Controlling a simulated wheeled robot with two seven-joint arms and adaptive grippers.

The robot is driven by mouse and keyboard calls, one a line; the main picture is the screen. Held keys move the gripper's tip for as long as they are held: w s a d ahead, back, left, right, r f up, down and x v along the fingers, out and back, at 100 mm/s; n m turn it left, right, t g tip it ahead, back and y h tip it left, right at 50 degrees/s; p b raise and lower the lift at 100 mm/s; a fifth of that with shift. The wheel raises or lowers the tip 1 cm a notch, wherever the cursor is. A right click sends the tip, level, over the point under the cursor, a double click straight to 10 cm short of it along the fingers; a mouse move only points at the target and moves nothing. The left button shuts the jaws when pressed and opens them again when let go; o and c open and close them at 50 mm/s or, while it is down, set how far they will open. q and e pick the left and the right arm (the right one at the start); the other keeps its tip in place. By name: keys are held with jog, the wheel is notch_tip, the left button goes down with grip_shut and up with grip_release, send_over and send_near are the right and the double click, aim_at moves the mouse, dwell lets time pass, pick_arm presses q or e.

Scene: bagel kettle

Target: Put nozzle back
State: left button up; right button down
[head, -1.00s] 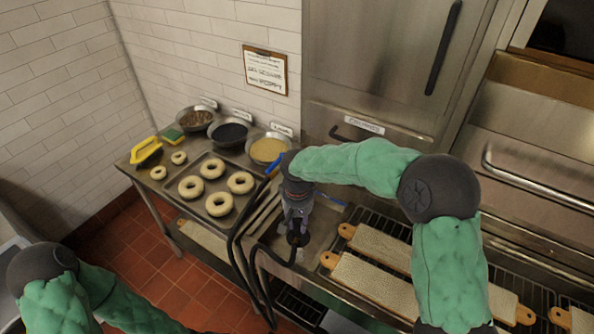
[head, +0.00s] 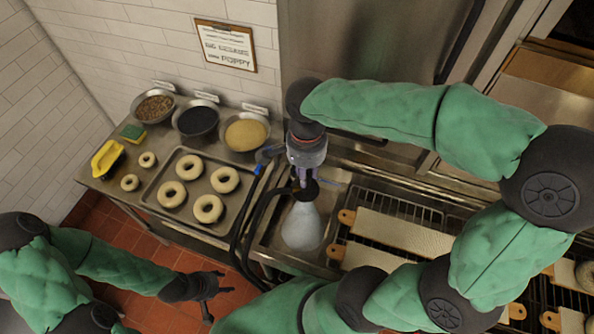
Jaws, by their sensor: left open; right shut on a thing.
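My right gripper (head: 304,188) points down over the steel basin (head: 335,190), left of the racks. It is shut on the nozzle (head: 311,190), a dark piece at the end of a black hose (head: 243,225); the fingers hide most of it. A pale, cloudy cone (head: 302,228) spreads below the nozzle into the basin and looks like spray. A blue part (head: 268,154) shows just left of my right wrist; I cannot tell what it belongs to. The nozzle's resting place cannot be made out. My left gripper (head: 207,295) is open and empty above the floor at lower left.
A tray (head: 160,205) of bagels stands on the left counter, with bowls of toppings (head: 246,134) behind it. Bagel boards (head: 405,232) lie on wire racks at right. Red tiled floor is clear at lower left.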

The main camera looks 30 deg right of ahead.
jog(key=w+d+f, duration=0.2)
jog(key=w+f, duration=0.4)
jog(key=w+d+f+b, duration=0.1)
jog(key=w+d+f, duration=0.2)
jog(key=w+f, duration=0.3)
jog(key=shift+w+d+f, duration=0.3)
jog(key=shift+w+d, duration=0.05)
jog(key=shift+w, duration=0.05)
jog(key=shift+f, duration=0.1)
jog(key=shift+f+b, duration=0.15)
jog(key=shift+b, duration=0.2)
jog(key=c, duration=1)
grip_release()
jog(key=shift+o, duration=0.2)
